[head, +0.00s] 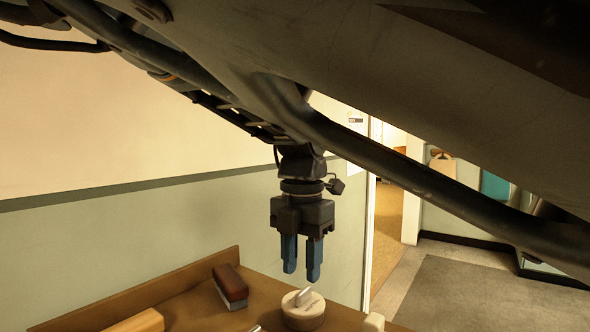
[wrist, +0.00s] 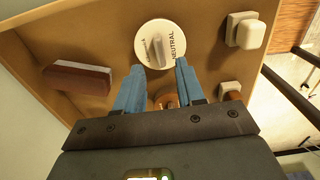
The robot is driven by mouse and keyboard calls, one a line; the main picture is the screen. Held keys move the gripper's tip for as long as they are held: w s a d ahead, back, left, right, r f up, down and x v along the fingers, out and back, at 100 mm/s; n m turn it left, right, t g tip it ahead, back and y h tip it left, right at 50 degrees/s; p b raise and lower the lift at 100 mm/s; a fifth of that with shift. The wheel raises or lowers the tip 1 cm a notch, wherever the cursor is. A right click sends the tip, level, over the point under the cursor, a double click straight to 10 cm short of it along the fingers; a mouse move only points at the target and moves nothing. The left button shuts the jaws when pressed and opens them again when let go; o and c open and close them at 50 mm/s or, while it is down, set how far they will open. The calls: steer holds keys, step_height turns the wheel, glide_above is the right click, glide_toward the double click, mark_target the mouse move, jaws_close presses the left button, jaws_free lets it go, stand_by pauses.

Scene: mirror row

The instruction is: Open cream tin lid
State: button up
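The cream tin (head: 303,318) is a round, pale tin on the brown wooden surface, with a raised bar-shaped grip across its lid. In the wrist view its round lid (wrist: 180,40) shows the word NEUTRAL, partly beside the bar. The lid looks seated on the tin. My gripper (head: 301,276) points down above the tin, with its two blue fingers apart and nothing held. In the wrist view the fingertips (wrist: 160,68) lie near the lid's lower edge, with a visible gap between them. They look clear of the lid.
A brown brush (head: 231,286) lies left of the tin. A cream block (head: 374,323) stands to the right. A wooden piece (head: 136,322) lies at the front left. The wooden surface has a raised back edge (head: 165,285) near the wall. A round brown thing shows between the fingers, partly hidden.

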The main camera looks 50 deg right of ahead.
mark_target(301, 291)
step_height(301, 291, down, 4)
steer(key=shift+a+f+b, duration=0.1)
steer(key=shift+f+b, duration=0.15)
steer(key=shift+b, duration=0.75)
jaws_close()
